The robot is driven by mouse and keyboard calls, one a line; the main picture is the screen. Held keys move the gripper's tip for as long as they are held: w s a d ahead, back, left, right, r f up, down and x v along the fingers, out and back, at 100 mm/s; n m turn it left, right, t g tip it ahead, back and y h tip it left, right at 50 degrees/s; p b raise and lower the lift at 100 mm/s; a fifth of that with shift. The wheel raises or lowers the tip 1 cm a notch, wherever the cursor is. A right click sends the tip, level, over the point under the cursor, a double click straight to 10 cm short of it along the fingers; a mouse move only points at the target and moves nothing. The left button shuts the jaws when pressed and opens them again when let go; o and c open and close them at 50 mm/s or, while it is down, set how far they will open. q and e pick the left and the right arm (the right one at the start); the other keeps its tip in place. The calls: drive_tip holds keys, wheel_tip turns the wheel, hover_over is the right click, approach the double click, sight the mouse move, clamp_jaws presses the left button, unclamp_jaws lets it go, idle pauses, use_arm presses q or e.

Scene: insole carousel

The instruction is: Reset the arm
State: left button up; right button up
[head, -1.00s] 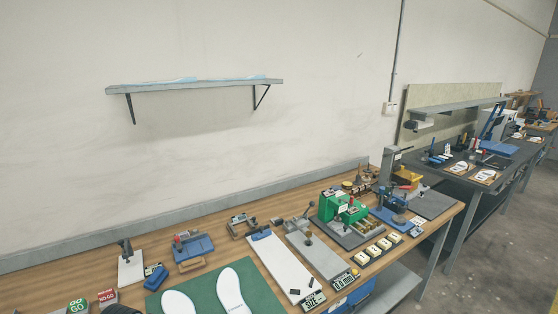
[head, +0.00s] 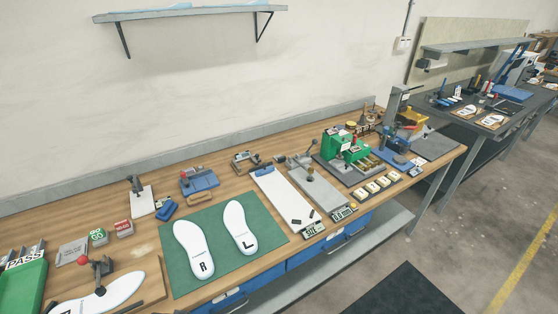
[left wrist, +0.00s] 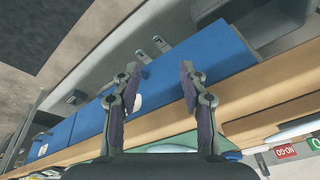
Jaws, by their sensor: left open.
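My left gripper (left wrist: 160,78) shows in the left wrist view, its two fingers spread apart with nothing between them. It hangs in front of the bench's blue drawer fronts (left wrist: 205,58), beside the wooden bench edge (left wrist: 265,97). Neither gripper nor arm shows in the head view. The wooden workbench (head: 110,200) there carries a green mat (head: 268,228) with two white insoles, marked R (head: 188,245) and L (head: 238,222), lying flat side by side. My right gripper is in neither view.
A third white insole (head: 105,296) lies under a red-knobbed clamp (head: 97,268) at the front left, near a green PASS tray (head: 15,290). Fixtures, including a green press (head: 343,148), line the bench. A shelf (head: 190,14) hangs above. Floor at the right is open.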

use_arm(q)
drive_tip(key=s+a+f+g, duration=0.1)
drive_tip(key=s+f, duration=0.3)
drive_tip(key=f, duration=0.7)
drive_tip(key=s+a+f, duration=0.1)
drive_tip(key=s+f, duration=0.3)
drive_tip(key=f, duration=0.8)
drive_tip(key=s+f+g, duration=0.1)
drive_tip(key=s+f, duration=0.8)
drive_tip(key=s, duration=0.5)
drive_tip(key=shift+s+a+f, duration=0.2)
drive_tip(key=shift+s+a, duration=0.05)
drive_tip(key=shift+a, duration=0.05)
drive_tip(key=shift+c, duration=0.6)
